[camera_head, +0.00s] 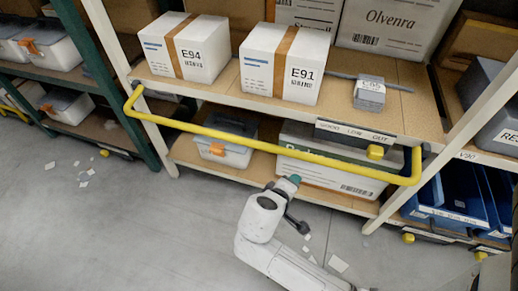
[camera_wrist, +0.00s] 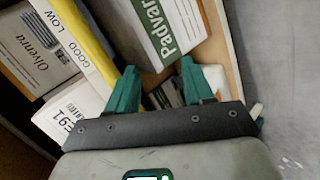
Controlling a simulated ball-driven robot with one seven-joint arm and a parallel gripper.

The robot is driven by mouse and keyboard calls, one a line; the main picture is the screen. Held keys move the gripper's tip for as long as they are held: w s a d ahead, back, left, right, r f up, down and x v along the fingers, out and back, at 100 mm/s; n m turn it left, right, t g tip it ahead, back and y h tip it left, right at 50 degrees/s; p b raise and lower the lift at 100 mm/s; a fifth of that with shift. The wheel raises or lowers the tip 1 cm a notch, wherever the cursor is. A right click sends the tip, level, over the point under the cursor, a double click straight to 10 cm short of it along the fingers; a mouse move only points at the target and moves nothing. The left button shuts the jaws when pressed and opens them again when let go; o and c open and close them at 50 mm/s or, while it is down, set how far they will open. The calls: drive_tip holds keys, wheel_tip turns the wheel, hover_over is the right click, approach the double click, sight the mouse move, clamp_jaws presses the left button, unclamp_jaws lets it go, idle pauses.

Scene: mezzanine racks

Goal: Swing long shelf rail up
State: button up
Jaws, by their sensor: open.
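The long shelf rail (camera_head: 270,143) is a yellow bar with bent ends. In the head view it hangs across the front of the middle rack, below the loaded shelf's edge, from the left upright to the right upright. My gripper (camera_head: 292,182) is low in front of the rack, below the rail's middle right part in the picture. In the wrist view my gripper (camera_wrist: 160,66) has its two teal fingers apart with no rail between them. A yellow strip, apparently the rail (camera_wrist: 80,38), runs down to the left finger; I cannot tell if they touch.
On the shelf stand white boxes E94 (camera_head: 187,48) and E91 (camera_head: 285,65), and a small grey box (camera_head: 370,95). A green-and-white carton (camera_head: 330,172) sits on the lower shelf behind the rail. Blue bins (camera_head: 455,200) stand at right. The floor (camera_head: 130,220) at left is open with paper scraps.

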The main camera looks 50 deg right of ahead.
drive_tip(key=w+n+t+h+b, duration=0.1)
drive_tip(key=w+h+b, duration=0.1)
drive_tip(key=w+h, duration=0.25)
drive_tip(key=n+t+h+b, duration=0.1)
drive_tip(key=n+t+h, duration=0.1)
drive_tip(key=n+t, duration=0.15)
approach(262, 146)
drive_tip(key=d+f, duration=0.1)
drive_tip(key=x, duration=1)
drive_tip(key=shift+w, duration=0.35)
drive_tip(key=shift+a, duration=0.1)
clamp_jaws()
